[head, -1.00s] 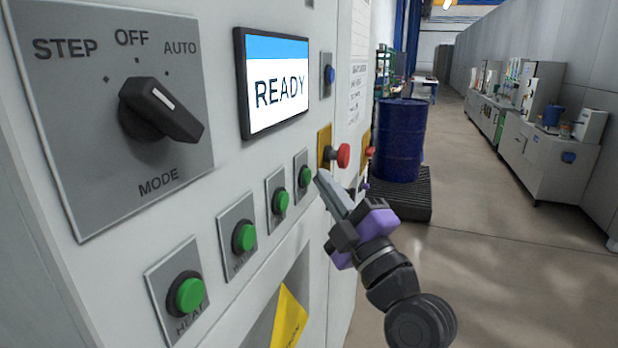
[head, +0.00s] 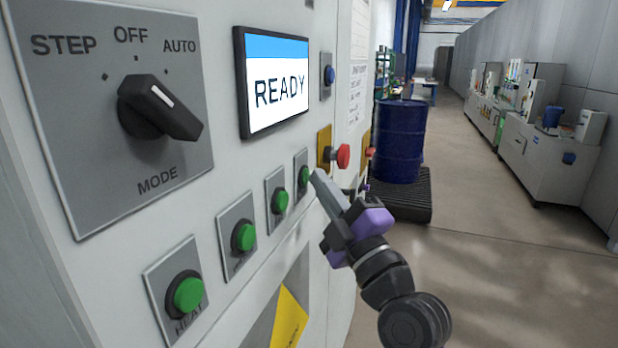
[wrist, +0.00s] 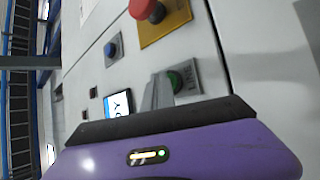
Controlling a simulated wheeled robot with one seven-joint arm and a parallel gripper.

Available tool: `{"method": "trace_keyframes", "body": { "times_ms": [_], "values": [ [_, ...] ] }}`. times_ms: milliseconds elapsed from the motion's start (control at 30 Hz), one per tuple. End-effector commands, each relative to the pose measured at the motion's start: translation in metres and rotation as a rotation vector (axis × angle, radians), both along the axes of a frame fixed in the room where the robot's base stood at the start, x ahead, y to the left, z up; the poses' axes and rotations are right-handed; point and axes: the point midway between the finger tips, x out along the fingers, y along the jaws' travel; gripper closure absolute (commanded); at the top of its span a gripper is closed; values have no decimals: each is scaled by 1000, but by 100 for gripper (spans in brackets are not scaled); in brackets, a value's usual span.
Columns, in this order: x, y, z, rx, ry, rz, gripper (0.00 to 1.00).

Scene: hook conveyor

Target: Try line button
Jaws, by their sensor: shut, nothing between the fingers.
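The line button is a green round button (head: 304,177) on a small grey plate, the farthest in a row of several green buttons on the white panel. In the wrist view it shows as a green button (wrist: 175,81) on a plate lettered LINE. My gripper (head: 315,175) is shut and empty, its narrow fingertips pointing at this button from the right. In the wrist view the fingertips (wrist: 158,84) overlap the button's edge. I cannot tell whether they touch it. The screen (head: 275,82) reads READY.
A red mushroom button (head: 343,157) on a yellow plate sits just beyond the line button, and a blue button (head: 329,75) is above. A mode knob (head: 158,108) is at left. A blue drum (head: 401,140) stands behind; the floor at right is clear.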

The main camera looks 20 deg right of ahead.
Motion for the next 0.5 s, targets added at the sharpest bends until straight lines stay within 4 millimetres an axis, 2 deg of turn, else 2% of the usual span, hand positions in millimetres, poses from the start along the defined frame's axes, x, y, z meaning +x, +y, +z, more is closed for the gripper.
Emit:
{"method": "trace_keyframes", "body": {
  "times_ms": [500],
  "values": [
    [-10,-12,0,0,0,1,100]
  ]
}}
